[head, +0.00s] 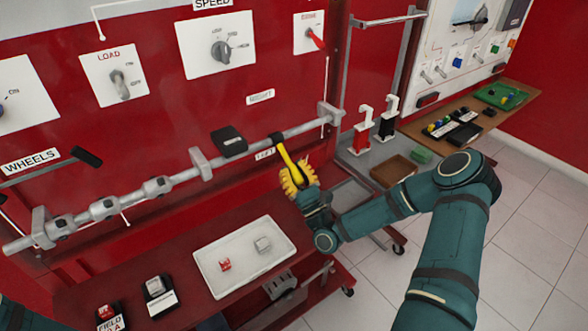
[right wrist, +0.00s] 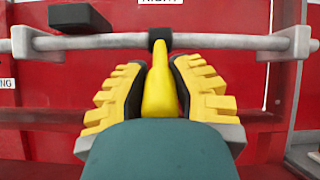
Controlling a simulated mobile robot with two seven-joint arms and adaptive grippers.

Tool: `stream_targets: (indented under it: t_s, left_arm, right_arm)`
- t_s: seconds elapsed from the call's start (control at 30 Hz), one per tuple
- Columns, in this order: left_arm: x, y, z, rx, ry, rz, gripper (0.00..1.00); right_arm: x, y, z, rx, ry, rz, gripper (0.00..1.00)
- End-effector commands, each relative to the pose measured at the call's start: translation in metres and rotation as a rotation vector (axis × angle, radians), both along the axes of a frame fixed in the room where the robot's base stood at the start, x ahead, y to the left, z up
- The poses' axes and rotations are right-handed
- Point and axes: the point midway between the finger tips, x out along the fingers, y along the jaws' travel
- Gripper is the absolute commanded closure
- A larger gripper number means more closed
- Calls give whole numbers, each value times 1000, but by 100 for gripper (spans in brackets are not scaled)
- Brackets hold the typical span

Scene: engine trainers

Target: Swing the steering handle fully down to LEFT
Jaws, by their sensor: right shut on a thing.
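The steering handle (head: 286,157) is a yellow lever on a black collar around the grey horizontal bar. It points out from the panel and downward in the head view, beside the LEFT label (head: 265,154). The RIGHT label (head: 262,96) is above the bar. My right gripper (head: 298,178), with yellow ribbed fingers, is shut on the handle's outer part. In the right wrist view the handle (right wrist: 160,92) lies between both fingers, with its collar on the bar straight ahead. My left gripper is out of view.
The grey bar (head: 130,200) runs along the red panel on brackets, with a black block (head: 229,141) beside the handle. Below is a red ledge with a white tray (head: 207,266) holding two small blocks.

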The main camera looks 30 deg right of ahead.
Motion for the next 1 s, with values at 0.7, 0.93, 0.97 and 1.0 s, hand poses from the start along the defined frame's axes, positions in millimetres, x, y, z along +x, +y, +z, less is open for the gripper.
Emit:
stream_targets:
  t_s: [0.7, 0.93, 0.97, 1.0]
  left_arm:
    - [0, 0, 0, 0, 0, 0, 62]
    - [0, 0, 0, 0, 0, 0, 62]
    - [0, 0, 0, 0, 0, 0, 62]
    - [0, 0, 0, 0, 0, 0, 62]
  right_arm:
    - [1, 0, -1, 2, -11, 0, 42]
    - [-2, 0, -4, 2, -11, 0, 42]
    - [-4, -1, -5, 2, -11, 0, 42]
    - [-7, -1, -7, 2, -10, 0, 42]
